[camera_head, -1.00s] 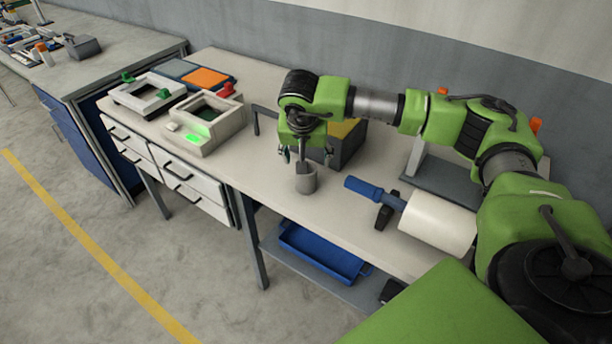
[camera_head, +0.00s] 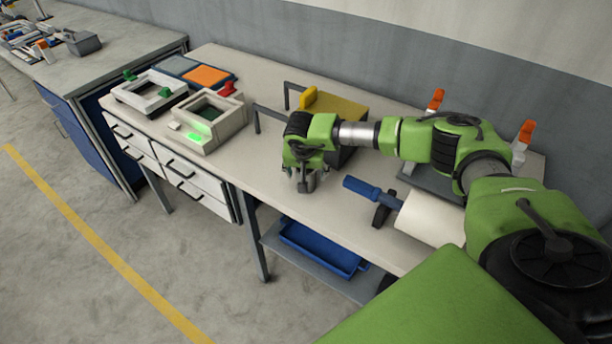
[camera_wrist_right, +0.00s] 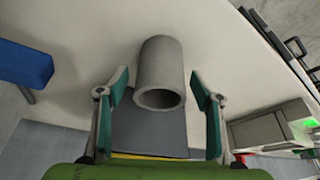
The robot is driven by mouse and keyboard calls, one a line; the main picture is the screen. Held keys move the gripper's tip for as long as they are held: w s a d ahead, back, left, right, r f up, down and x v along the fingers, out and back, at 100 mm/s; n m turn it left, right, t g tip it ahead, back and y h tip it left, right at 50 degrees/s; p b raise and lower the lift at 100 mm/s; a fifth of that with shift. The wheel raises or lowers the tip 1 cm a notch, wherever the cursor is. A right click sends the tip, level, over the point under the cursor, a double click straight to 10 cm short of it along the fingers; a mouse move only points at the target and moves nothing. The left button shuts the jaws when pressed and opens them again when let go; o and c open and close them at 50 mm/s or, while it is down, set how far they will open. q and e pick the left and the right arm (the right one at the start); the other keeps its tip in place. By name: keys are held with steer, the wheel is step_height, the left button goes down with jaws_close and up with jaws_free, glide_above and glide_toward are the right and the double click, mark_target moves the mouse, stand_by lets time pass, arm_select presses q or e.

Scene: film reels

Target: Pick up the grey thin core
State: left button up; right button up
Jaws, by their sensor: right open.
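The grey thin core (camera_wrist_right: 161,72) is a short hollow tube standing on the bench top. In the right wrist view it lies between the two open fingers, with a gap to each. My right gripper (camera_wrist_right: 160,95) is open and points down over it. In the head view the right gripper (camera_head: 305,182) is low over the bench, and the core is mostly hidden behind it. My left gripper is in neither view.
A white roll (camera_head: 428,218) with a blue handle (camera_head: 361,188) lies to the right of the gripper. Two square framed devices (camera_head: 208,140) sit at the left. A blue tray (camera_head: 318,250) is on the shelf below.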

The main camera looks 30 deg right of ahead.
steer(key=c, duration=1.2)
steer(key=shift+r, duration=0.15)
steer(key=shift+r+b, duration=0.25)
steer(key=shift+b, duration=0.15)
steer(key=shift+a+r+b, duration=0.2)
steer(key=shift+r+b, duration=0.65)
steer(key=shift+r, duration=0.35)
steer(key=s+a+r+b, duration=0.5)
steer(key=a+r, duration=0.5)
steer(key=a, duration=0.3)
steer(key=s+a+n+y, duration=0.1)
steer(key=s+n, duration=0.1)
steer(key=s, duration=0.1)
steer(key=s+a+n+y, duration=0.1)
steer(key=s+a+n, duration=0.1)
steer(key=s+n, duration=0.1)
steer(key=s+a+n+y, duration=0.1)
steer(key=s+a+n, duration=0.1)
steer(key=s+n, duration=0.1)
steer(key=shift+s+a+f+t, duration=0.1)
steer(key=shift+s+t, duration=0.1)
steer(key=shift+s, duration=0.2)
steer(key=shift+s+a+f+t, duration=0.1)
steer(key=shift+s+t, duration=0.1)
steer(key=shift+s, duration=0.15)
